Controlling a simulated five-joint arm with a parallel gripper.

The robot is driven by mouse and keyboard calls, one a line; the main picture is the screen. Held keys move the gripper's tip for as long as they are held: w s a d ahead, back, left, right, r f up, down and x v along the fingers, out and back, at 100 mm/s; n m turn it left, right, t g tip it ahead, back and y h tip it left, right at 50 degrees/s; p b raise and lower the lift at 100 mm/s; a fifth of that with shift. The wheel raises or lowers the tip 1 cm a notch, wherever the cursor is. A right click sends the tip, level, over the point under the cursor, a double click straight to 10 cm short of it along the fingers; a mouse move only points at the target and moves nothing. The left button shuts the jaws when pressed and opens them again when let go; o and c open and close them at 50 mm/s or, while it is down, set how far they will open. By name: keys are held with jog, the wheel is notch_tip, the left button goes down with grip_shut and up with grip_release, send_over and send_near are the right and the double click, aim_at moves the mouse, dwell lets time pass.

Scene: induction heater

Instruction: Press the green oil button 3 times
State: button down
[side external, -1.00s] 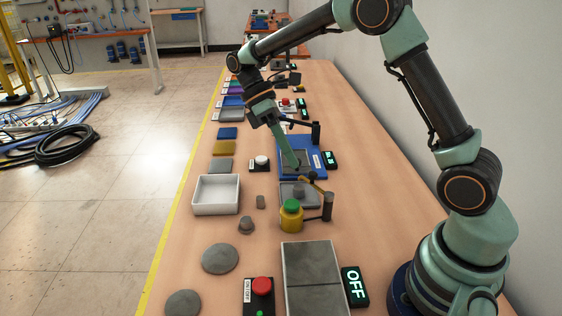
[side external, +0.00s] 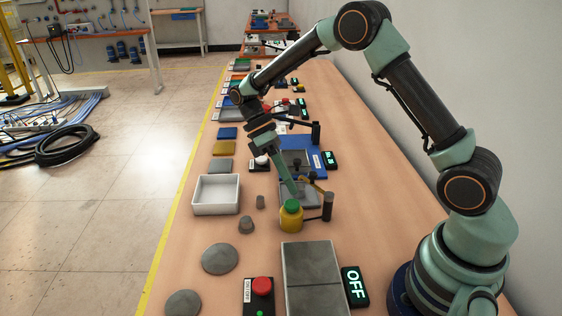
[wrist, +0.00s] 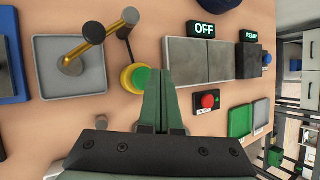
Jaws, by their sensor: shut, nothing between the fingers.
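The green oil button (side external: 292,204) is the round top of a yellow oiler (side external: 291,221) on the table in the side view. In the wrist view the green button (wrist: 140,78) sits in its yellow body (wrist: 127,82), partly hidden behind my fingers. My gripper (side external: 294,193) is shut and empty, pointing down and tilted. Its fingertips (wrist: 161,72) appear just above and very close to the button; I cannot tell whether they touch it.
A brass spout arm on a dark post (side external: 327,206) stands right of the oiler, over a grey tray (wrist: 80,90). A white box (side external: 216,194) is to the left. A red button (side external: 262,287), grey plates (side external: 311,275) and an OFF display (side external: 355,287) are nearer.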

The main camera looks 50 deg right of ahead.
aim_at(295, 207)
jog(key=shift+f, duration=0.95)
jog(key=shift+f, duration=0.15)
dwell(1.3)
jog(key=shift+a+f, duration=0.1)
jog(key=shift+f, duration=0.15)
jog(key=shift+f, duration=0.5)
dwell(0.8)
jog(key=shift+r, duration=0.95)
jog(key=shift+r, duration=2.5)
dwell(0.6)
